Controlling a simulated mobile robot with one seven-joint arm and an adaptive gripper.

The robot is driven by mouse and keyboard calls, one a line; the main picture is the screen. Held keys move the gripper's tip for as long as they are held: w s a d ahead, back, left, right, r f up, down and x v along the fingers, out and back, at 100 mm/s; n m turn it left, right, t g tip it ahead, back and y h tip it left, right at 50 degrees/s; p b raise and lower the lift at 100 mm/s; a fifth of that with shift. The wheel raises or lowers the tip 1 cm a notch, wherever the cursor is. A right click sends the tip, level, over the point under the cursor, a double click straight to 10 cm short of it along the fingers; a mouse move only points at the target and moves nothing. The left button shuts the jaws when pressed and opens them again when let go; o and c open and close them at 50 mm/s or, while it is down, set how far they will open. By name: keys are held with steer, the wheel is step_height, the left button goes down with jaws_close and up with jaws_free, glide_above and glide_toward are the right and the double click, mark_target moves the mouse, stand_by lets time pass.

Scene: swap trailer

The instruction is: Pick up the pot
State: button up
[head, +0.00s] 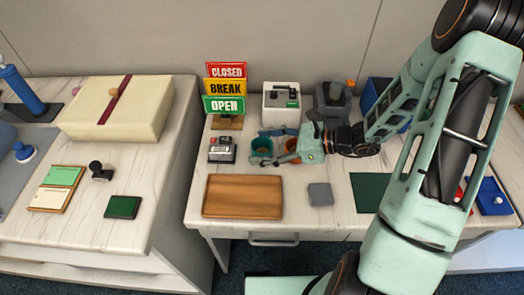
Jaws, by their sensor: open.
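A teal pot (262,146) with a dark opening stands on the white marbled desk (263,233), just behind the wooden tray. An orange pot (292,146) stands close to its right, partly hidden by my gripper. My gripper (275,146) comes in from the right and points left, over the orange pot and toward the teal one. Its fingers are open, one on the far side and one on the near side. Whether either finger touches a pot cannot be told from this view.
A wooden tray (242,196) lies in front, with a grey square (320,194) to its right. Left of the pots are a small silver device (222,150) and stacked CLOSED, BREAK and OPEN signs (226,87). A white machine (281,105) stands behind.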

steer(key=shift+c, duration=0.4)
steer(key=c, duration=1.2)
steer(key=shift+r, duration=0.1)
